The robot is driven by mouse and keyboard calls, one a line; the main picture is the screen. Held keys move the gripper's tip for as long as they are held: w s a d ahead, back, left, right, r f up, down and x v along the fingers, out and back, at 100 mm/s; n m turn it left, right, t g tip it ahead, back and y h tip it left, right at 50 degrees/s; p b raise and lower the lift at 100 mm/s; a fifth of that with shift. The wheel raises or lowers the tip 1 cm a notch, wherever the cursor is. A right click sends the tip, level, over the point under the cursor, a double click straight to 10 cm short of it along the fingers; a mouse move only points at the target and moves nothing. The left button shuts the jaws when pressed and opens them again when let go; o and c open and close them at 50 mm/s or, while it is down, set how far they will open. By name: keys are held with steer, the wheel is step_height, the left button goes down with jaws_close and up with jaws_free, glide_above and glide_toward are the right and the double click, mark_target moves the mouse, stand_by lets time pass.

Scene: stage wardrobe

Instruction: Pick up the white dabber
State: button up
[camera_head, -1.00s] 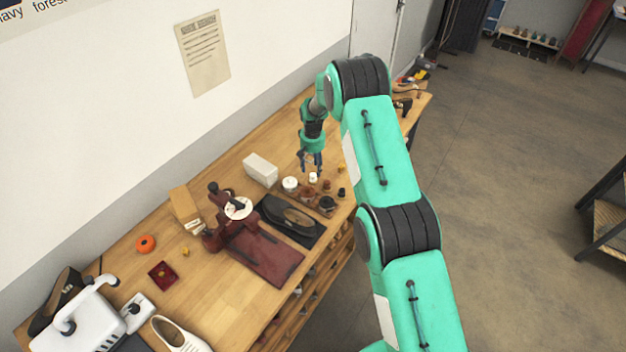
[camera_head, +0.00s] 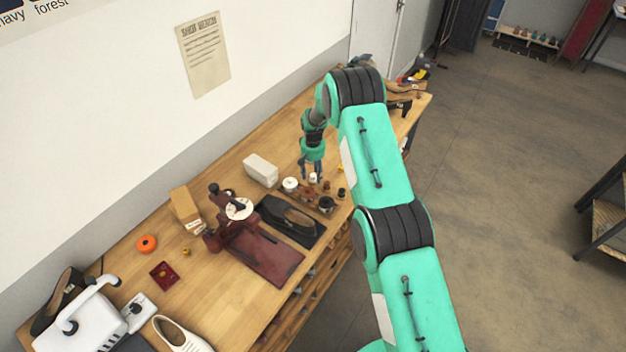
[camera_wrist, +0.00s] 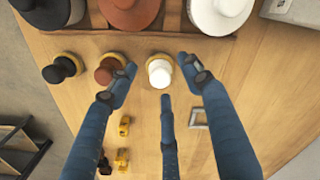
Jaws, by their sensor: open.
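The white dabber (camera_head: 313,177) stands on the wooden workbench (camera_head: 225,165), with a white top and a tan base. In the wrist view the white dabber (camera_wrist: 160,73) shows between the tips of my outer fingers. My gripper (camera_head: 311,173) is open and empty, pointing down over it. In the wrist view my gripper (camera_wrist: 160,82) has two fingers at the dabber's sides and one below it in the picture. I cannot tell whether any finger touches it. A brown dabber (camera_wrist: 108,70) and a black dabber (camera_wrist: 62,69) stand to its left there.
White (camera_wrist: 218,12), brown (camera_wrist: 128,12) and black (camera_wrist: 42,12) tins stand in a wooden holder beside the dabbers. A white box (camera_head: 261,169) is to the left in the head view. Small yellow items (camera_wrist: 123,125) and a grey frame (camera_wrist: 200,117) lie near the fingers.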

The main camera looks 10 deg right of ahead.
steer(key=shift+f, duration=0.9)
steer(key=c, duration=1)
